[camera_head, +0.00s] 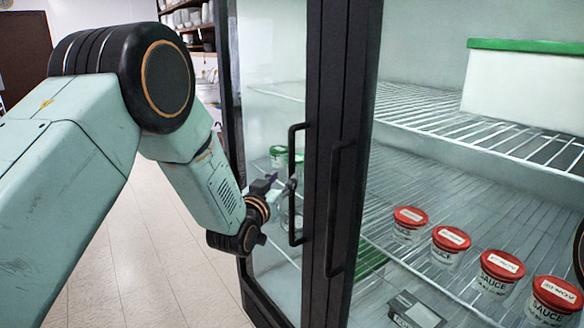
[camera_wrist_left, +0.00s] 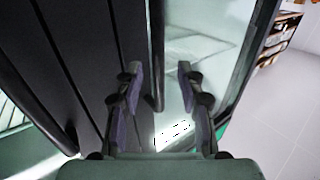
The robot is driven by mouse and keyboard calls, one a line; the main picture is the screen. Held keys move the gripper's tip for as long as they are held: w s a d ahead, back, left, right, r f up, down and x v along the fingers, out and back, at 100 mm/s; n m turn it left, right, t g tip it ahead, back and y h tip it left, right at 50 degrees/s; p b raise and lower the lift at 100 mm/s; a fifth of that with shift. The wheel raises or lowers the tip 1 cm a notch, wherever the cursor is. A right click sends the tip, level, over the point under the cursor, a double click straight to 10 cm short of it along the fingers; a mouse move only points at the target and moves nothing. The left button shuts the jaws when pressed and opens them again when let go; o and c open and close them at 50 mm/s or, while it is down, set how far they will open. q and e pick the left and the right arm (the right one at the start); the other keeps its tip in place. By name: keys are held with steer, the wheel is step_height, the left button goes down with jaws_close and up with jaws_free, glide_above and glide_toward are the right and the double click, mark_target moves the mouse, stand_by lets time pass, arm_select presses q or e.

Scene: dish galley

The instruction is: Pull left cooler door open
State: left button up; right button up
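The left cooler door (camera_head: 313,80) is a glass door in a black frame and looks shut, its edge next to the right door's frame. Its handle (camera_head: 293,185) is a black vertical bar near that edge. My left gripper (camera_head: 284,184) is at the handle's left side, at about mid height. In the left wrist view, my left gripper (camera_wrist_left: 158,72) has its two fingers spread, and the handle (camera_wrist_left: 156,50) runs down between them with gaps on both sides. Whether the bar lies fully at fingertip depth is hard to tell. My right gripper is out of view.
The right door's handle (camera_head: 338,210) is close beside the left one. Behind the glass are wire shelves, red-lidded sauce tubs (camera_head: 446,247) and a green-lidded white bin (camera_head: 524,80). The tiled floor (camera_head: 150,240) left of the cooler is clear. A dish shelf (camera_head: 188,22) stands behind.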

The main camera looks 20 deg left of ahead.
mark_target(290, 173)
arm_select(q)
steer(key=w, duration=0.5)
steer(key=shift+w+d, duration=0.15)
steer(key=shift+d, duration=0.25)
steer(key=shift+w+a+f, duration=0.1)
steer(key=shift+w, duration=0.55)
steer(key=shift+s, duration=0.1)
steer(key=shift+c, duration=1.4)
jaws_close()
